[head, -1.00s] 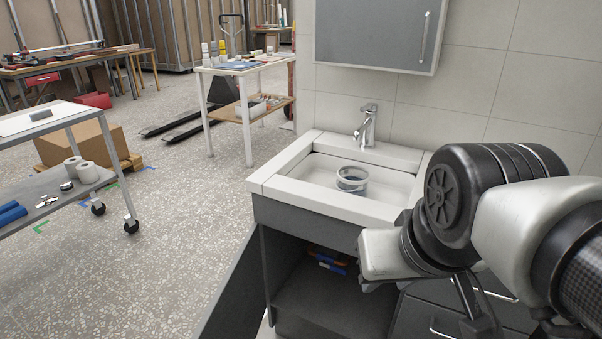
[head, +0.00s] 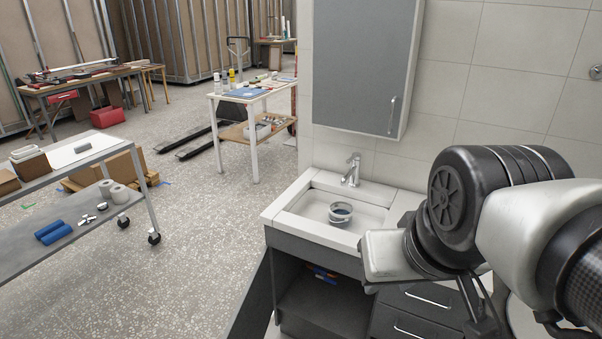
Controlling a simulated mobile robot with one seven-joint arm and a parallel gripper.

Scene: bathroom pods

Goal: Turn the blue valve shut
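Under the sink, the grey cabinet (head: 310,304) stands open, its door swung out to the left. Small blue and orange shapes (head: 325,275) show at the back of its dark inside. They are too small and shaded to tell whether one is the blue valve or how it is turned. My arm fills the right side of the view, in front of the sink unit's right part. My gripper's fingers do not show.
The white sink (head: 300,232) holds a round container (head: 340,213) below the tap (head: 352,170). A grey wall cabinet (head: 366,65) hangs above. Drawers (head: 415,308) stand right of the opening. A wheeled cart (head: 92,208) stands left, with open floor between.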

